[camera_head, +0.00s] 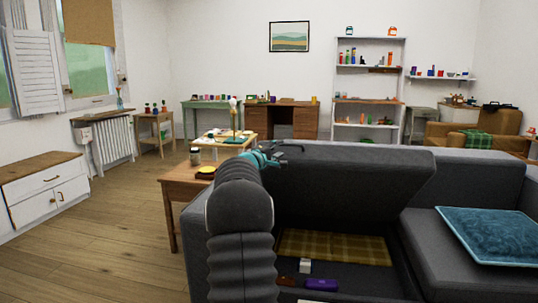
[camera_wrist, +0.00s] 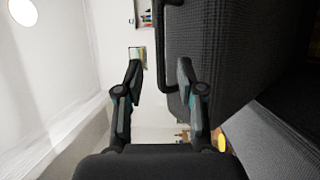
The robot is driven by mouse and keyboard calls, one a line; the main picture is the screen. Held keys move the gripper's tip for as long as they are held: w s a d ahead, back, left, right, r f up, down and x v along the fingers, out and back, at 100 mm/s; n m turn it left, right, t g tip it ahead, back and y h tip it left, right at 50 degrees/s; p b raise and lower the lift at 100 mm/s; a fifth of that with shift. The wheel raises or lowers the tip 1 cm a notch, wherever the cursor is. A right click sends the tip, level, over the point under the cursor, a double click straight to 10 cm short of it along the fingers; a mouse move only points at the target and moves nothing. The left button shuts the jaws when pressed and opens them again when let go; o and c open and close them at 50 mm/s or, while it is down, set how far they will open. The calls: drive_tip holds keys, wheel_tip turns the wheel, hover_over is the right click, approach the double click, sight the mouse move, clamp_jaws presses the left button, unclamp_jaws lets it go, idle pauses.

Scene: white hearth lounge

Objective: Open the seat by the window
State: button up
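The grey seat lid (camera_head: 355,185) at the left part of the sofa is raised and tilted, with the storage space under it exposed. Its dark grey face also fills the upper right of the wrist view (camera_wrist: 230,50). A black bar handle (camera_wrist: 160,45) on the lid runs between my gripper's fingers. My gripper (camera_wrist: 159,70) is open, its two fingers apart, at the lid's upper left edge; it also shows in the head view (camera_head: 280,153). Whether a finger touches the handle or lid, I cannot tell. My arm hides part of the sofa's left side.
Inside the storage lie a mustard plaid blanket (camera_head: 335,247), a small white box (camera_head: 305,266) and a purple item (camera_head: 322,284). A blue cushion (camera_head: 490,236) lies on the right seat. A wooden table (camera_head: 180,187) stands close on the left. Floor (camera_head: 100,235) is clear further left.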

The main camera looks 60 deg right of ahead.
drive_tip(key=shift+a+f, duration=0.1)
drive_tip(key=shift+a, duration=2.7)
